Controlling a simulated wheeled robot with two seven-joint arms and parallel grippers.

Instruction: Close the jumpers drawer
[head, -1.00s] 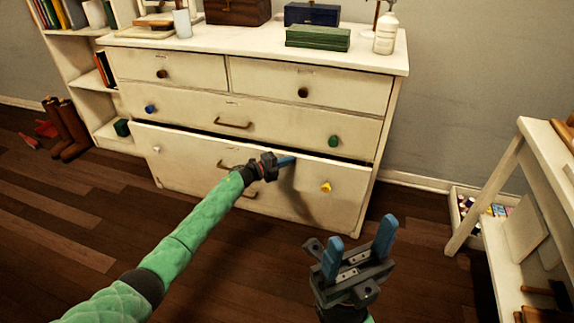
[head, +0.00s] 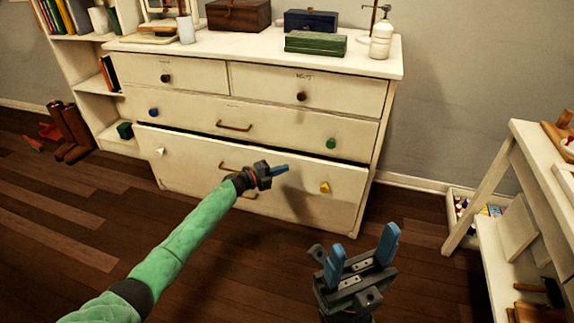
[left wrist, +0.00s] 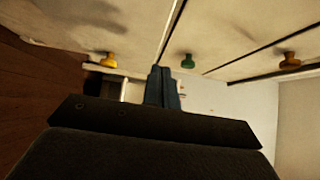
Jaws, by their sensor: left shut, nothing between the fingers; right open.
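The cream dresser (head: 290,130) has a wide lower drawer (head: 205,172) that stands slightly out, with a dark gap along its top edge. This drawer has a white knob (head: 161,152) at left and a yellow knob (head: 324,187) at right. The drawer labels are too small to read, so I cannot tell which one is for jumpers. My left gripper (head: 280,170) is shut and empty in front of the lower drawer, left of the yellow knob; contact is unclear. Its fingers (left wrist: 162,88) show in the left wrist view. My right gripper (head: 362,248) is open and empty, right of and below the drawer.
The drawer above, with blue and green knobs (head: 331,143), and the two small top drawers look shut. Boxes and a pump bottle (head: 382,36) stand on the dresser top. A bookshelf and boots (head: 76,132) are at left, a white table (head: 535,145) at right.

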